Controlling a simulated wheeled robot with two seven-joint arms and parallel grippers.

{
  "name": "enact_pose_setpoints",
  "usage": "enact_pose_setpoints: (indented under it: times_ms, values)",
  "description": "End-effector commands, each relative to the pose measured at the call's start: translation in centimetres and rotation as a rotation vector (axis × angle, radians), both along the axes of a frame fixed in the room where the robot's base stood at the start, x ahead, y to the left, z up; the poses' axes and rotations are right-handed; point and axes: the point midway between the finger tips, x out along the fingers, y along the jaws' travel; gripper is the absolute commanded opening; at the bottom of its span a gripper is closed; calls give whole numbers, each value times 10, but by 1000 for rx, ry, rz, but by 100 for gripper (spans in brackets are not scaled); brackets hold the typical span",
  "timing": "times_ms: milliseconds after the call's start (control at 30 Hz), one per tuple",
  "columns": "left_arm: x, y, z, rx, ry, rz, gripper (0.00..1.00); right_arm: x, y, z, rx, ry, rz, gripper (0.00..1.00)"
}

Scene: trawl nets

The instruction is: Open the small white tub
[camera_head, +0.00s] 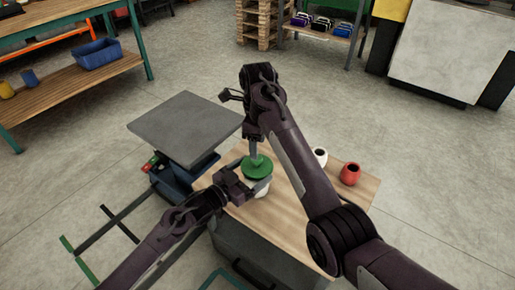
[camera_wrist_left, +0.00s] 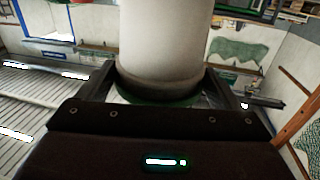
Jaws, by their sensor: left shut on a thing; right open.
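The small white tub (camera_head: 262,193) stands on the wooden tabletop under a round green lid (camera_head: 257,170). My left gripper (camera_head: 253,187) is shut on the tub from the left, just below the lid. In the left wrist view a large white cylinder (camera_wrist_left: 162,40) with a dark band and a green edge (camera_wrist_left: 155,100) shows between its fingers. My right gripper (camera_head: 254,148) points down from above at the lid's centre and is open. I cannot tell whether its fingers touch the lid, and my right arm covers part of the table.
A white pot (camera_head: 320,156) and a red pot (camera_head: 350,174) stand on the wooden table (camera_head: 295,225), right of the tub, beyond my right arm. A grey platform (camera_head: 185,125) stands at the back left. The table's front part is mostly clear.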

Motion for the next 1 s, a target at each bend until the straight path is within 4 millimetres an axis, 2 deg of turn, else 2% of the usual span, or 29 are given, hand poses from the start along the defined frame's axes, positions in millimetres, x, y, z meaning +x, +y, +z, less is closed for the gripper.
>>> enact_pose_setpoints:
  times_ms: [100, 233, 400, 600, 633, 700, 1000]
  values:
    - [1, 0, 2, -2, -3, 0, 45, 1, 0, 22, 1, -4, 1, 54]
    - [1, 0, 2, -3, -4, 0, 45, 1, 0, 38, 0, -4, 1, 54]
    - [1, 0, 3, -4, -5, 0, 45, 0, 0, 46, 1, -1, 1, 54]
    - [1, 0, 3, -3, -6, 0, 45, 0, 0, 47, 1, -1, 1, 54]
    - [1, 0, 3, -3, -6, 0, 89, 0, 0, 47, 1, -1, 1, 54]
    - [1, 0, 3, -3, -6, 0, 98, 0, 0, 47, 1, -1, 1, 54]
    - [-2, 3, 2, -3, -4, 1, 100, 0, 0, 47, 1, -1, 1, 54]
